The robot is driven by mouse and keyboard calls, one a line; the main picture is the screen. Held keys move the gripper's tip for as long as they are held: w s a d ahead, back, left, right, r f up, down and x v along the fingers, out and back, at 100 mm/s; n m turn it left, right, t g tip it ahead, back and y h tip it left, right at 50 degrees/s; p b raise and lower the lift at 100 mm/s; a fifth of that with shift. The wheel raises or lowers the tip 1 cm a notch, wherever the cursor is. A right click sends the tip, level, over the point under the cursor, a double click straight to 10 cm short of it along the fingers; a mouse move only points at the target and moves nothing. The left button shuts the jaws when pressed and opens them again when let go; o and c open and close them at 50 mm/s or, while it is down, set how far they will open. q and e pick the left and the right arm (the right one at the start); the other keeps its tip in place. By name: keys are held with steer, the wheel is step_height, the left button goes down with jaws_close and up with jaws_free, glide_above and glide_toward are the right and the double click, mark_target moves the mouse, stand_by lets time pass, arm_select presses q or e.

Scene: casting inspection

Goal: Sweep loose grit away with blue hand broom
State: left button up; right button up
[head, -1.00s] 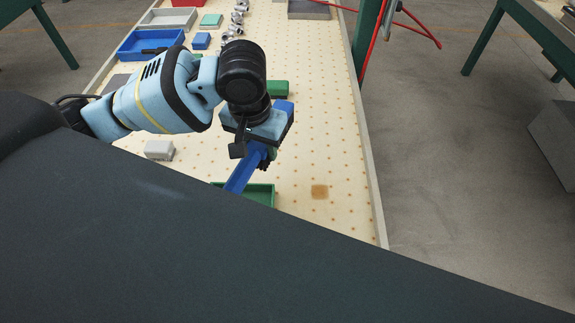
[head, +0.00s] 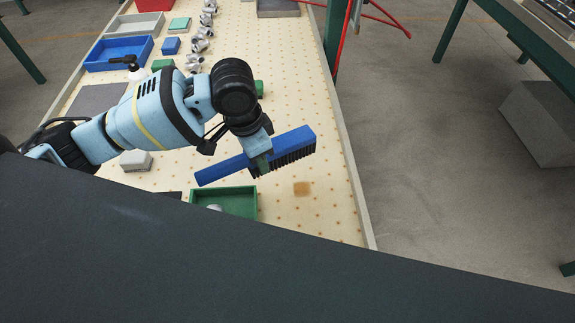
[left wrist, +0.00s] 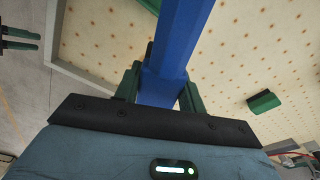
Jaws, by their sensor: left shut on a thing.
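My left gripper (head: 260,157) is shut on the handle of the blue hand broom (head: 292,143). The broom is held across the table with its dark bristles down; whether they touch the surface I cannot tell. In the left wrist view the blue handle (left wrist: 182,35) sits between the green fingers (left wrist: 158,92). A tan patch of loose grit (head: 302,188) lies on the dotted tabletop, just below the bristles in the picture. What looks like my right gripper (left wrist: 36,40) shows at the left wrist view's upper left, fingers apart and empty, over the floor.
A green tray (head: 257,207) stands below the broom, partly hidden. A pale block (head: 136,160) is left of it. Metal fittings (head: 201,46), a blue tray (head: 119,53) and a grey tray (head: 134,24) are farther back. The tabletop (head: 325,215) around the grit is clear.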

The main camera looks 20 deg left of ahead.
mark_target(287, 164)
arm_select(q)
steer(key=d+f+m, duration=0.1)
steer(key=m, duration=0.1)
steer(key=w+m, duration=0.1)
steer(key=m, duration=0.1)
steer(key=shift+d+f, duration=0.35)
steer(key=shift+d, duration=0.05)
steer(key=m, duration=0.1)
steer(key=d+f+m, duration=0.1)
steer(key=m, duration=0.1)
steer(key=shift+w+d+f+m+g, duration=0.3)
steer(key=shift+w+g, duration=0.1)
steer(key=f+m, duration=0.1)
steer(key=m, duration=0.1)
steer(key=d+f+m, duration=0.1)
steer(key=m, duration=0.1)
steer(key=w+d+m, duration=0.1)
steer(key=m, duration=0.1)
steer(key=shift+w+d+f+g, duration=0.1)
steer(key=shift+d+f+g, duration=0.15)
steer(key=shift+f+g, duration=0.15)
steer(key=shift+f, duration=0.15)
